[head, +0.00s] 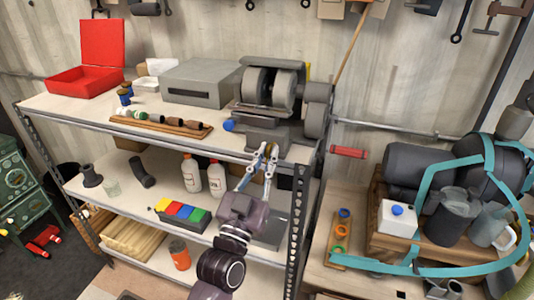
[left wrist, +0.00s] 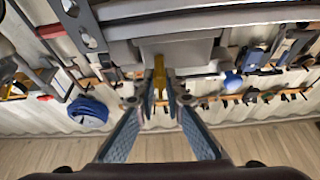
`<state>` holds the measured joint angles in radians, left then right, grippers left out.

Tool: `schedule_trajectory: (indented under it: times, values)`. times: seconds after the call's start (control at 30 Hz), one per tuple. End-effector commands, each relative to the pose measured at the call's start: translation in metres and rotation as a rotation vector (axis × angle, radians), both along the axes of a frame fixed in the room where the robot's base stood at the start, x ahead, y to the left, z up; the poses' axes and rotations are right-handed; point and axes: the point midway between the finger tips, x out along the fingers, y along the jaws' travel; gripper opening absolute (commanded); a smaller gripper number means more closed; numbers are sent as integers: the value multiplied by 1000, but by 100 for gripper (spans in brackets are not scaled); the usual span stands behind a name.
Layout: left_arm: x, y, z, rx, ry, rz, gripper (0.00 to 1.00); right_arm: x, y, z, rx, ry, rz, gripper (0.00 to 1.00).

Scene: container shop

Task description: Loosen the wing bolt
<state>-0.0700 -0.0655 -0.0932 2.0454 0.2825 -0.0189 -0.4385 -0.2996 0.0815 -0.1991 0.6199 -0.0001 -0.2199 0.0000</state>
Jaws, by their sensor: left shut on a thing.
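The wing bolt shows in the left wrist view as a yellow piece (left wrist: 159,72) between the fingertips, in front of the grey machine body (left wrist: 188,48). My left gripper (head: 266,152) is shut on it, at the front of the grey grinder-like machine (head: 268,93) on the top shelf. The fingertips also show in the left wrist view (left wrist: 159,88). In the head view the fingers mostly hide the bolt, and its turn angle cannot be told. My right gripper is not in view.
A blue knob (head: 229,125) sits just left of the gripper. A wooden rack of handled tools (head: 160,125) and a grey box (head: 202,84) stand further left. The perforated shelf post (head: 298,215) is close on the right. Bottles (head: 191,174) stand on the shelf below.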

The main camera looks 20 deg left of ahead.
Motion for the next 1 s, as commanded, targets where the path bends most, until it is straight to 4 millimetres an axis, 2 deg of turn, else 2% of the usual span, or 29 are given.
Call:
schedule_trajectory:
  times: [0.3,0.73,0.77,0.87,1.0]
  values:
    - [0,-1,-1,-84,7,-1,0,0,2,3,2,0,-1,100]
    - [0,0,-2,-90,7,-1,0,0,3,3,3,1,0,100]
    - [0,0,-2,-90,7,-1,11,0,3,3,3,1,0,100]
    - [0,0,-2,-90,6,-1,22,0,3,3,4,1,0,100]
    - [0,0,-1,-89,5,-1,22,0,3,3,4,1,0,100]
